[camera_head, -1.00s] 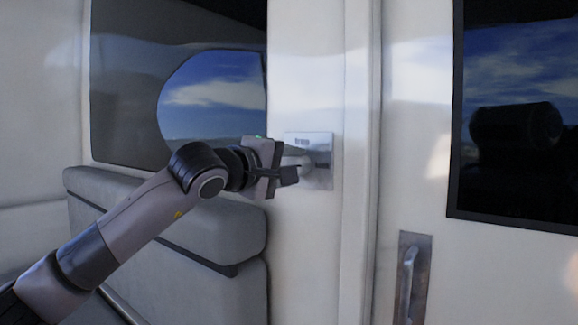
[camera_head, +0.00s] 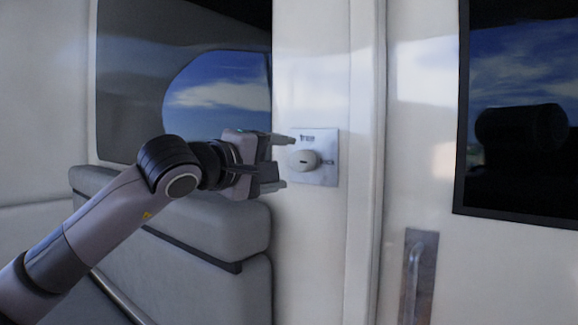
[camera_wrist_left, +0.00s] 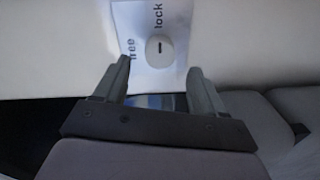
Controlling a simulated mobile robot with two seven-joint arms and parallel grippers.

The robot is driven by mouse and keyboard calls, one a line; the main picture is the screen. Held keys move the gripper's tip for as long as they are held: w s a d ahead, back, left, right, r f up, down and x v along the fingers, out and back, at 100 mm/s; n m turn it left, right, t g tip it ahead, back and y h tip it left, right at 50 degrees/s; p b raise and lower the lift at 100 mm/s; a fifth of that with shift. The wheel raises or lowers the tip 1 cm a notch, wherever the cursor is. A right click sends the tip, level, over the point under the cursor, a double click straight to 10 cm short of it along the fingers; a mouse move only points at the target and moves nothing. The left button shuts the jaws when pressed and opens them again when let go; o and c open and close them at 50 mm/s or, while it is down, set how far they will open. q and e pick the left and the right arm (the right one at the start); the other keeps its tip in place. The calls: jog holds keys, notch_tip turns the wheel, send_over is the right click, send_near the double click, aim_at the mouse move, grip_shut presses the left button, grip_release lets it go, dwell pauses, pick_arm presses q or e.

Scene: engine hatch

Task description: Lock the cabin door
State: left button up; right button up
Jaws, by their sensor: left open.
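In the left wrist view the plate (camera_wrist_left: 133,17) reads "free" and "lock", and the knob (camera_wrist_left: 160,50) has a dark slot mark. My left gripper (camera_head: 282,162) is open, just left of the knob, its fingers pointing at the plate. The knob is not between the fingertips. My right gripper is not in view.
A grey padded seat (camera_head: 215,225) stands below the left window, beneath my left arm. The door window (camera_head: 520,130) is at the right. The pillar (camera_head: 312,245) below the plate is clear.

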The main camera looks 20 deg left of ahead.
pick_arm(q)
jog(key=shift+v, duration=1.2)
